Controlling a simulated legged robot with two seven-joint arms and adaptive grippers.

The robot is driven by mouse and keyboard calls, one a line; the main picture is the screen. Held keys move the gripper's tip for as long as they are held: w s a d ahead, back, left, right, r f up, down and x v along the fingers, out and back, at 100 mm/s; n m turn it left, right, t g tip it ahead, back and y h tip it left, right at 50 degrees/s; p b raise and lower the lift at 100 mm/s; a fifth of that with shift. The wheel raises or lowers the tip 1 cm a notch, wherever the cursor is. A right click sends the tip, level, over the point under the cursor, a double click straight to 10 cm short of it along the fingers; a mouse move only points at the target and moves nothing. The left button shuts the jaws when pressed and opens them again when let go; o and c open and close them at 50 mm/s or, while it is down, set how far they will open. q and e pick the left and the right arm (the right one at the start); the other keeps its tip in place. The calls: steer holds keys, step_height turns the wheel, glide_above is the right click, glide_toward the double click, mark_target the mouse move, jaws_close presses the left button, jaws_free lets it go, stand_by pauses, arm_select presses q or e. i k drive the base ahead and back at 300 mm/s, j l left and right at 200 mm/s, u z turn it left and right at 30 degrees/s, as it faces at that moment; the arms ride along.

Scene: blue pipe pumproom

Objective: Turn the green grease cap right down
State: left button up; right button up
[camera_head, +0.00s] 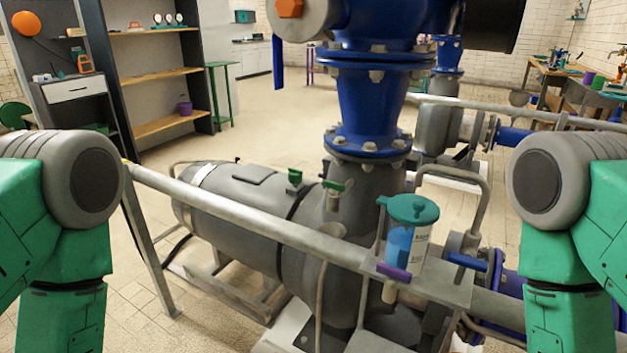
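A wide green cap (412,207) sits on top of a clear cup (402,248) with blue contents and a white label, right of the picture's middle. A purple piece (394,271) is at the cup's lower front. Two smaller green parts are on the grey pump: a block (295,178) and a lever-like piece (334,186). I cannot tell for certain which green part is the grease cap; the wide one looks most like a cap. Only upper parts of my two arms show, at the left and right edges, apart from the cap. Both my grippers are out of view.
A grey railing (250,215) crosses in front of the grey pump body (235,195). A blue flanged pipe (367,110) rises behind the cup. A bent grey tube (482,190) stands right of it. Shelves (160,75) are back left; tiled floor (90,260) is open at left.

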mark_target(295, 175)
steer(key=i+l+u, duration=0.15)
steer(key=i+j, duration=0.15)
steer(key=j, duration=0.2)
steer(key=i+j, duration=0.35)
steer(key=j, duration=0.3)
steer(key=i+j, duration=0.15)
steer(key=j, duration=0.2)
steer(key=i+j, duration=0.15)
steer(key=j, duration=0.2)
steer(key=l+z, duration=0.05)
